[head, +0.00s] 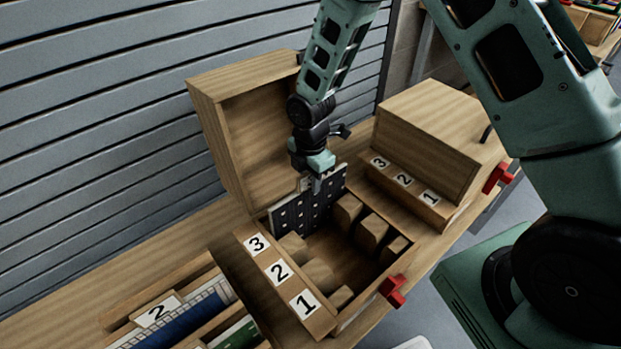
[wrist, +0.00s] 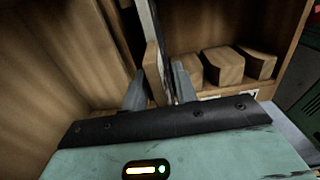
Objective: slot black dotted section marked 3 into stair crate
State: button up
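The black dotted section (head: 292,216) stands upright in the stair crate (head: 320,325), at its back end in line with the label 3 (head: 257,243). Its lower edge is hidden behind the wooden steps, so I cannot tell how deep it sits. My gripper (head: 316,184) is at the top edge of the section, pointing down. In the wrist view my fingers (wrist: 158,88) stand on either side of the section's edge (wrist: 153,58) and look shut on it. The section's own number is not readable.
The crate's open lid (head: 225,130) rises close behind my gripper. A second, closed stair crate (head: 430,130) stands to the right. Red latches (head: 393,290) stick out at the front. A rack with a blue section (head: 185,325) marked 2 lies at lower left.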

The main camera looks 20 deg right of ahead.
dwell(0.3)
notch_tip(320, 180, up, 17)
jog(key=p, duration=0.1)
jog(key=shift+r+p, duration=0.2)
jog(key=shift+p, duration=0.15)
jog(key=shift+s, duration=0.1)
dwell(0.3)
jog(key=s+a+r+m+p, duration=0.2)
jog(key=s+r+m, duration=0.2)
jog(key=s, duration=0.5)
jog(key=s+a+r+m+p, duration=0.2)
jog(key=s+r+m, duration=0.2)
jog(key=s, duration=0.5)
jog(key=s+a+r+m+p, duration=0.2)
jog(key=s+r+m, duration=0.3)
jog(key=s, duration=0.3)
jog(key=shift+s+m+y+p, duration=0.3)
jog(key=shift+s+m+p, duration=0.1)
jog(key=shift+m, duration=0.1)
